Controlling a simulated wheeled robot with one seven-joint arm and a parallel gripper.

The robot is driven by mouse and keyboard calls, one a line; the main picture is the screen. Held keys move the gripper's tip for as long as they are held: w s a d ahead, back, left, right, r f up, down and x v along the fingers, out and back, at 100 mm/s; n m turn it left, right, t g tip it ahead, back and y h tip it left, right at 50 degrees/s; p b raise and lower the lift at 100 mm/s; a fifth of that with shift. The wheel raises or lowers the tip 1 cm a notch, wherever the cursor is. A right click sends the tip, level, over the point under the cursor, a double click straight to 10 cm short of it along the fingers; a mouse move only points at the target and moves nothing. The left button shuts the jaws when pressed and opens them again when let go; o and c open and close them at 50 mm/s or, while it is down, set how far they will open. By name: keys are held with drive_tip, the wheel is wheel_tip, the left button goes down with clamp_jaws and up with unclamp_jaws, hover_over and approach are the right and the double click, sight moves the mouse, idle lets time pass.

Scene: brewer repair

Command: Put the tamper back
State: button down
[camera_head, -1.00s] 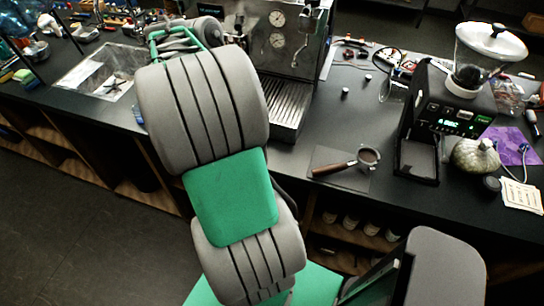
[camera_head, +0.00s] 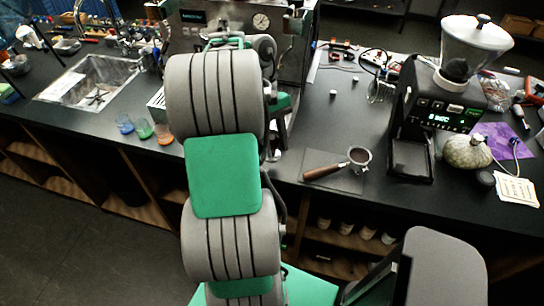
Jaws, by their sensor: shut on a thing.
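My gripper (camera_head: 276,140) points down at the counter's front edge, just right of my grey and green arm, which hides much of it. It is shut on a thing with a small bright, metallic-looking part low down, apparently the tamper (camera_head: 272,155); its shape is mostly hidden. The portafilter (camera_head: 326,171), with a wooden handle and dark contents in its basket, lies on a dark mat (camera_head: 318,157) to the right of the gripper. I cannot make out an empty tamper holder.
The espresso machine (camera_head: 205,17) stands behind my arm. The grinder (camera_head: 437,115) stands right of the mat, with a pumpkin-like gourd (camera_head: 467,152) and a dark round puck (camera_head: 485,180) beside it. Coloured glasses (camera_head: 144,129) and a sink (camera_head: 90,82) are left. Counter behind the mat is mostly clear.

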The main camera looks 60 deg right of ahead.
drive_tip(key=f, duration=0.1)
drive_tip(key=w+f+b, duration=0.1)
drive_tip(key=f, duration=0.1)
drive_tip(key=d+f+b, duration=0.1)
drive_tip(key=f, duration=0.1)
drive_tip(key=shift+w, duration=0.25)
drive_tip(key=shift+f, duration=0.1)
drive_tip(key=c, duration=0.9)
unclamp_jaws()
drive_tip(key=shift+c, duration=0.2)
